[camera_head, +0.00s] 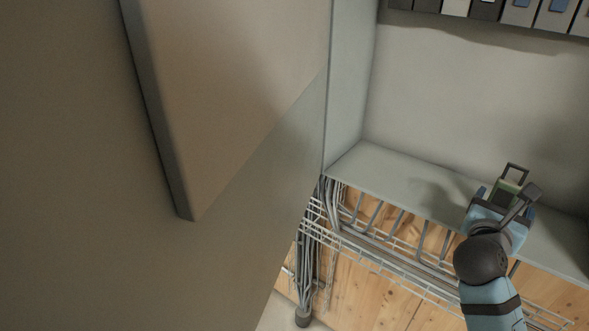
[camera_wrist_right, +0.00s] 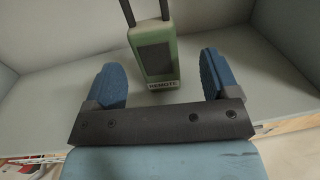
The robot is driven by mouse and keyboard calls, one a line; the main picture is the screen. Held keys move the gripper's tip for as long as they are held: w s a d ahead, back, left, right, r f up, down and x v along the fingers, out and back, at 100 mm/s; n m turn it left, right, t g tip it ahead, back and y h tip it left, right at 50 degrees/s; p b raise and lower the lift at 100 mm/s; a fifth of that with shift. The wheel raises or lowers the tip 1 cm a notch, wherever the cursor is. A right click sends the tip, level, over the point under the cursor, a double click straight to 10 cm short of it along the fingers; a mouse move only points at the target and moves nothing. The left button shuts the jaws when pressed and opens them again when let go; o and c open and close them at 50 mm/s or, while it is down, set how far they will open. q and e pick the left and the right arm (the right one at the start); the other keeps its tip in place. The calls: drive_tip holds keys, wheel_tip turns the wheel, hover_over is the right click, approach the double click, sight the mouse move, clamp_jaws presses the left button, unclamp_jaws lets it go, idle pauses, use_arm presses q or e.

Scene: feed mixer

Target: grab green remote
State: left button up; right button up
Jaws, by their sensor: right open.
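The green remote (camera_wrist_right: 155,58) stands on a grey shelf in the right wrist view. It has a dark front panel, a white label reading "REMOTE" and a dark handle on top. In the head view the remote (camera_head: 508,188) shows partly behind my right gripper (camera_head: 503,196). In the right wrist view my right gripper (camera_wrist_right: 162,82) is open, with one blue finger on each side of the remote's lower part and visible gaps between. The fingers do not appear to touch it. My left gripper is not in view.
The grey shelf (camera_head: 405,178) has a back wall and a side wall at its left. Below its front edge are a wire rack (camera_head: 385,258) and cables (camera_head: 306,250). A large panel (camera_head: 235,90) fills the left. Boxes (camera_head: 487,9) line the top right.

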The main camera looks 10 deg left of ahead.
sight(506, 197)
drive_tip(key=x, duration=0.4)
drive_tip(key=shift+a+p, duration=0.1)
drive_tip(key=shift+p, duration=0.25)
drive_tip(key=shift+s+r, duration=0.1)
drive_tip(key=c, duration=1.1)
drive_tip(key=shift+o, duration=0.2)
